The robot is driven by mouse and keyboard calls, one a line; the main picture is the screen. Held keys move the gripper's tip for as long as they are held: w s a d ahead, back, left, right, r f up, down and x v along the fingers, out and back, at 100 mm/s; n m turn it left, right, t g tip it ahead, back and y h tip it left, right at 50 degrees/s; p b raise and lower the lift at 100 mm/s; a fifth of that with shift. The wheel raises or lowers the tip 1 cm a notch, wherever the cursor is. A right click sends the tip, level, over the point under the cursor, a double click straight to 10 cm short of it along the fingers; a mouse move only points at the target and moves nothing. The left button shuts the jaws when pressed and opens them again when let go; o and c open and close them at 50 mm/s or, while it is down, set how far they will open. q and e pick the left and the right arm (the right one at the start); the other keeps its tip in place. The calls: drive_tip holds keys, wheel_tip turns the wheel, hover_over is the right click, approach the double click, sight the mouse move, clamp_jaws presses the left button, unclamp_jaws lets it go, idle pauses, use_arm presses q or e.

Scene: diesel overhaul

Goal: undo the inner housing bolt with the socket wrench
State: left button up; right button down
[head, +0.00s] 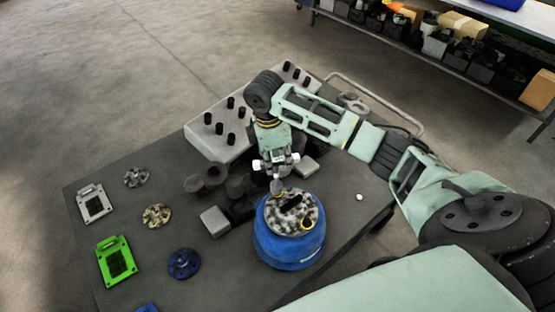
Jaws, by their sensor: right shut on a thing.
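My right gripper (277,180) points down over the back left edge of this top. It is shut on what looks like the socket wrench (277,187), mostly hidden by the jaws. I cannot tell whether the tool's lower end touches a bolt. The inner housing bolt is too small or hidden to make out. My left gripper is not in view.
A grey block with several black pegs (222,136) stands behind. Dark cylindrical parts and a grey block (215,221) are left of the housing. Flat parts, including a green plate (117,260) and a blue disc (184,263), lie on the table's left side. A small white disc (359,197) lies at right.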

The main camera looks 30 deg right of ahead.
drive_tip(key=m, duration=0.7)
drive_tip(key=shift+g, duration=0.3)
drive_tip(key=shift+f, duration=0.75)
drive_tip(key=n, duration=0.3)
drive_tip(key=c, duration=2.4)
unclamp_jaws()
clamp_jaws()
drive_tip(key=shift+r, duration=0.2)
